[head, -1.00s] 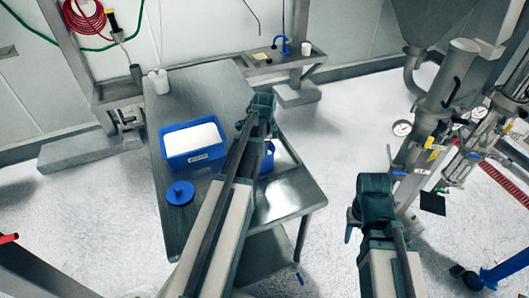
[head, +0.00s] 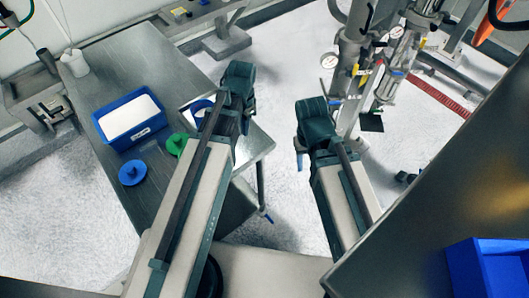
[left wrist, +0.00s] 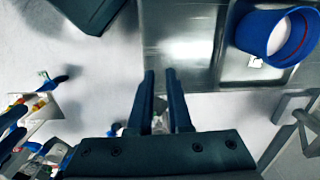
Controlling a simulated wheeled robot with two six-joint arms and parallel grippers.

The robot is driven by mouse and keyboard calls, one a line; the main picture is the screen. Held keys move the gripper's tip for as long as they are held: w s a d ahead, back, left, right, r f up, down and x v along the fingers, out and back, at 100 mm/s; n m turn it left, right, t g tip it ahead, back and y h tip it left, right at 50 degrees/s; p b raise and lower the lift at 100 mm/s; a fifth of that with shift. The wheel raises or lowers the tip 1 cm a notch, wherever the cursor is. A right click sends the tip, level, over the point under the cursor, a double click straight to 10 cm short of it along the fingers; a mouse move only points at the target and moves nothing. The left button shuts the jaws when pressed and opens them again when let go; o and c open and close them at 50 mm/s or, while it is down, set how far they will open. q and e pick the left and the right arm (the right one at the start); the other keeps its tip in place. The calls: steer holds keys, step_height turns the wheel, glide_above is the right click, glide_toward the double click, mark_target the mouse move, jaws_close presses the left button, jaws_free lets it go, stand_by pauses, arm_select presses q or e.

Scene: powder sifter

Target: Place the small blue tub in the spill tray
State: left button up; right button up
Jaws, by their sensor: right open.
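A small round blue tub (head: 201,104) stands at the right side of the steel table in the head view, partly hidden behind my left arm. In the left wrist view the tub (left wrist: 266,33) stands upright at the top right, its round mouth showing, on a steel surface with a raised rim (left wrist: 222,55) that may be the spill tray. My left gripper (left wrist: 159,72) is open and empty, with its fingers apart and to the left of the tub. My right gripper (head: 300,150) is open, out over the floor, right of the table; its fingertips are hard to see.
A rectangular blue tub (head: 118,128) with white powder, a blue lid (head: 132,173) and a green lid-like piece (head: 177,144) are on the steel table (head: 105,75). A blue bin (head: 490,268) sits on a dark surface at lower right.

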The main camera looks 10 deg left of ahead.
arm_select(q)
steer(key=s+d+n, duration=0.3)
steer(key=s+d, duration=0.6)
steer(key=s, duration=0.1)
steer(key=shift+s+d+n+y, duration=0.25)
steer(key=shift+d+n+y, duration=0.05)
steer(key=shift+n, duration=0.1)
step_height(320, 180, down, 4)
steer(key=b, duration=0.4)
steer(key=shift+f+b, duration=0.25)
steer(key=shift+b, duration=0.05)
